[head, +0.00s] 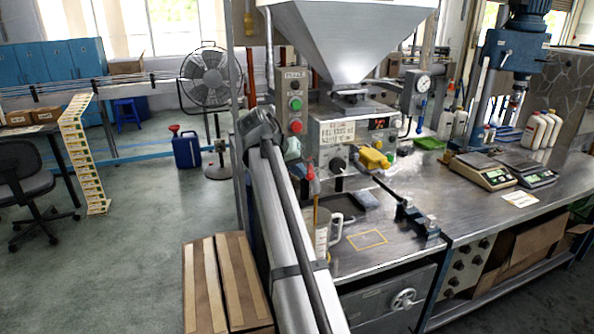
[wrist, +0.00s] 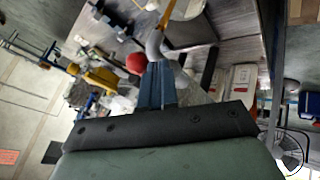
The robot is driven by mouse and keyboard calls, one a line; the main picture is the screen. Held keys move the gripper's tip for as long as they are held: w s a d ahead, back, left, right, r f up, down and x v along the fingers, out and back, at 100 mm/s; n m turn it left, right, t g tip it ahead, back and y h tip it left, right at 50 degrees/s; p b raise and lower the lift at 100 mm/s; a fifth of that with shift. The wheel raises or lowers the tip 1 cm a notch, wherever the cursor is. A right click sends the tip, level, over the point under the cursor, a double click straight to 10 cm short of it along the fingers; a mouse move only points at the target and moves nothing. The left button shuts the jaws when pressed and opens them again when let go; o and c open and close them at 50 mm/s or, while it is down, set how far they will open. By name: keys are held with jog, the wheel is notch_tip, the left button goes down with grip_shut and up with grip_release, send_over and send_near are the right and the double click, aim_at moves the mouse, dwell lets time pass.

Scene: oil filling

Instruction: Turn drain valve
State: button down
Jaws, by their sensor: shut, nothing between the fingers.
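A small valve with a red knob (head: 312,186) is below the filling machine's control box; I take it to be the drain valve. In the wrist view its red knob (wrist: 136,63) is beside a pale curved spout (wrist: 155,44). An amber strip, likely oil, runs from the spout toward a clear measuring jug (head: 322,232). My gripper (wrist: 158,70) is shut and empty, its blue-grey fingers together. The fingertips are close to the red knob and spout; whether they touch cannot be told. In the head view my arm hides much around the gripper.
The steel hopper (head: 350,40) and control box (head: 345,132) are above the valve. A black lever (head: 388,188) on a blue clamp is at the right. A handwheel (head: 403,298) is on the cabinet front. Cardboard boxes (head: 228,285) stand at the lower left.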

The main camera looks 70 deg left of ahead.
aim_at(310, 172)
jog(key=shift+w+d+n+g+y, duration=0.4)
jog(key=shift+w+d+n+y, duration=0.45)
jog(key=shift+w+n, duration=0.4)
jog(key=shift+s, duration=0.1)
jog(key=s+d+r, duration=0.4)
jog(key=s+r, duration=0.3)
jog(key=s, duration=0.2)
jog(key=shift+d, duration=0.1)
